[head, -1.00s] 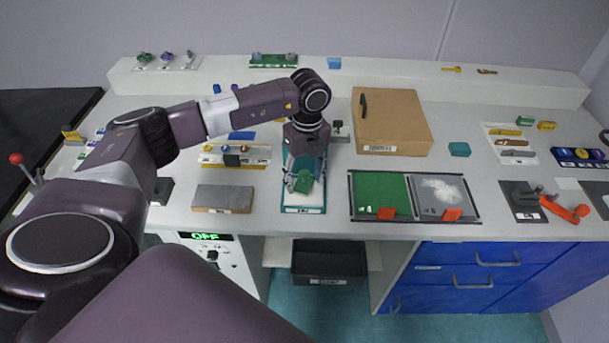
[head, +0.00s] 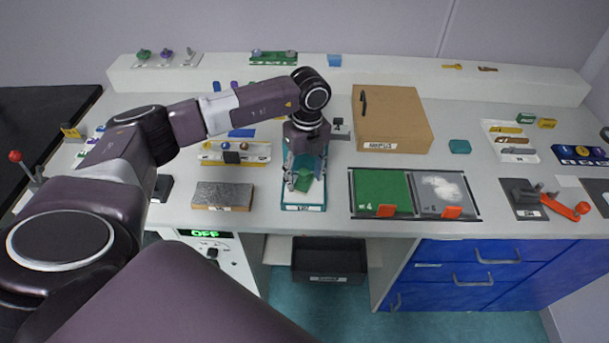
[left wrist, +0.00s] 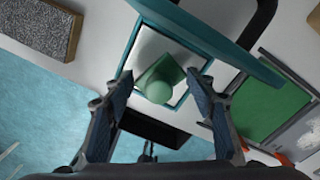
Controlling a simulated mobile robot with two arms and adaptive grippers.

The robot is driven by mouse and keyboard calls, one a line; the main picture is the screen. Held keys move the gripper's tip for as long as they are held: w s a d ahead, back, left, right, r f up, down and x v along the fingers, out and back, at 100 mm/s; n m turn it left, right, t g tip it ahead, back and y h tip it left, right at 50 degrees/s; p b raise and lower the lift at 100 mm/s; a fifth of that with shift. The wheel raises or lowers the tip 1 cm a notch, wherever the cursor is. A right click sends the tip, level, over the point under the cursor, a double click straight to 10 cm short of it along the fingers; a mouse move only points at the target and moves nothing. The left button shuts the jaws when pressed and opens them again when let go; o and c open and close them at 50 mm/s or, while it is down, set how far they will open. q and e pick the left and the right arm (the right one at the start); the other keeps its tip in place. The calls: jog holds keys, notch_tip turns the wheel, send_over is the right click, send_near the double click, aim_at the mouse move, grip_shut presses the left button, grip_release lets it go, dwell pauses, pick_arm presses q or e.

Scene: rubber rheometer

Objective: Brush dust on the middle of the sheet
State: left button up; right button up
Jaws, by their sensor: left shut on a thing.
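My left gripper (head: 303,178) points down over a teal-framed station (head: 303,208) with a white bed. A flat green sheet (head: 382,187) lies in a dark-edged tray to the right. White powder (head: 441,188) lies on the grey panel beside it. No brush can be made out. My right gripper is not in view.
A teal plate (left wrist: 215,42) slants close above the block in the wrist view. A speckled grey slab (head: 223,195) lies left of the station, and a brown box (head: 392,122) stands behind the tray. Orange clips (head: 452,212) sit at the tray's front edge.

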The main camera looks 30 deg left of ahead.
aim_at(304, 172)
pick_arm(q)
jog(key=shift+f, duration=0.4)
dwell(1.1)
jog(key=shift+r+p, duration=2.2)
jog(key=shift+r, duration=1.35)
